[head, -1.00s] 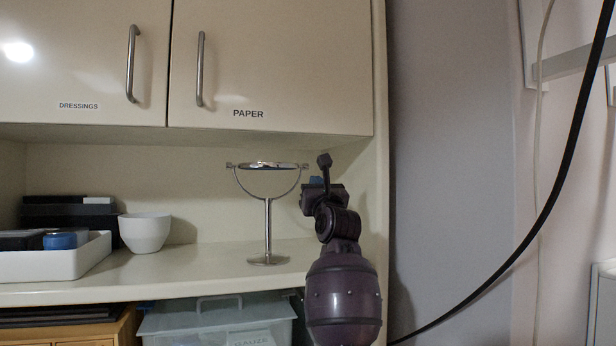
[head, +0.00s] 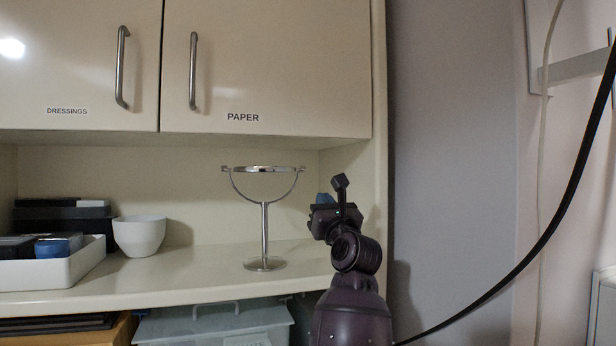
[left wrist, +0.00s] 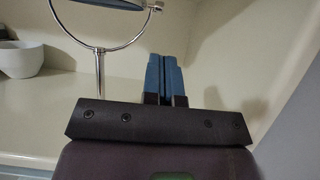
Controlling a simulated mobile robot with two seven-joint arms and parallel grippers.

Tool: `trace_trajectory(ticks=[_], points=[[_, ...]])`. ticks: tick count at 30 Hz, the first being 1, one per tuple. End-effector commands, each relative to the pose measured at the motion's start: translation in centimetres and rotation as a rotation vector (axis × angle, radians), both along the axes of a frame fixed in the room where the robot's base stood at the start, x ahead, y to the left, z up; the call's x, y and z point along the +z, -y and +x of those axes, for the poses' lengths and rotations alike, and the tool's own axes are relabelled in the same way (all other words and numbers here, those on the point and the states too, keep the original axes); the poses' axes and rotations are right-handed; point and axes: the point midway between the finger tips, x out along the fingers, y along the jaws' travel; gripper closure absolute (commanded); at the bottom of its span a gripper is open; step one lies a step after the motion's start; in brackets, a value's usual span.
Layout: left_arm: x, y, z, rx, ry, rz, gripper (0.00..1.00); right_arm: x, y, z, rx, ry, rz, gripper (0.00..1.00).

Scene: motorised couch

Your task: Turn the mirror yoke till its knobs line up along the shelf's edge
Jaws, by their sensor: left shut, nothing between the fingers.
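A chrome mirror stand rises from a round base on the shelf (head: 190,270). Its U-shaped yoke (head: 264,202) spreads left and right in the head view, with a left knob (head: 225,168) and a right knob (head: 302,168) at about the same height. The mirror disc (head: 264,169) lies almost flat, seen nearly edge-on. My left gripper (head: 325,198) is right of the yoke and apart from it. In the left wrist view, its blue fingers (left wrist: 163,75) are shut and empty; one side of the yoke (left wrist: 131,40) and one knob (left wrist: 156,6) show to their left. My right gripper is out of view.
A white bowl (head: 139,236) and a white tray (head: 84,264) with dark and blue items stand left on the shelf. Cabinet doors (head: 265,70) hang above. The cabinet's right side wall (head: 379,130) is close behind my left arm. A black cable (head: 540,240) hangs at the right.

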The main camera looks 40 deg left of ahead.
Motion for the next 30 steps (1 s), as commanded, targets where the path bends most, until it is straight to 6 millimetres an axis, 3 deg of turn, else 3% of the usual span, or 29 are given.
trace_trajectory(ticks=[7, 18, 30], points=[[1.9, -3.5, 1.7, 0.003, -0.001, 0.002, 1.0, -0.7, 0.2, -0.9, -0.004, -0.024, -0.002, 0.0], [4.5, -8.4, 4.1, 0.001, -0.003, 0.0, 1.0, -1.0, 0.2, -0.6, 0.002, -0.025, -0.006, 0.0], [5.7, -10.1, 5.0, 0.0, -0.002, 0.0, 1.0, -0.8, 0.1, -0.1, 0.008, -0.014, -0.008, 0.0]])
